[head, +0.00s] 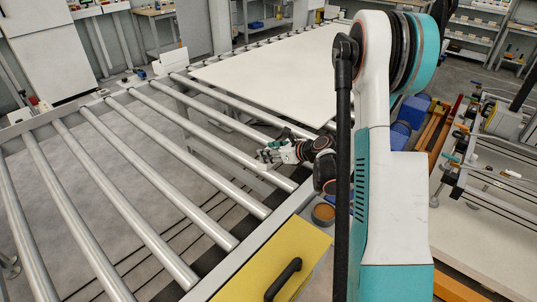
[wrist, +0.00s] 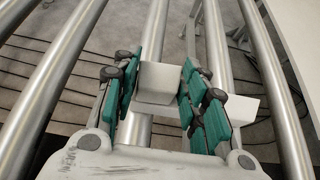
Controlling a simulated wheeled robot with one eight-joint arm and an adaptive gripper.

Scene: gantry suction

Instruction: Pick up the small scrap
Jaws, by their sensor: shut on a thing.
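The small scrap (wrist: 158,82) is a pale grey-white block. In the wrist view it sits between the teal finger pads of my gripper (wrist: 158,95), above the rollers. My gripper is shut on it, with a pad on each side. A second pale patch (wrist: 243,108) shows to the right, past the right finger; I cannot tell whether it belongs to the same piece. In the head view my gripper (head: 268,156) is low over the roller conveyor, near its right side rail. The scrap is too small there to make out clearly.
Metal rollers (head: 130,155) with open gaps run across the conveyor. A large white sheet (head: 275,72) lies on the rollers farther back. A yellow panel with a black handle (head: 283,280) stands at the front, beside the conveyor rail. Blue bins (head: 400,135) are at the right, behind my arm.

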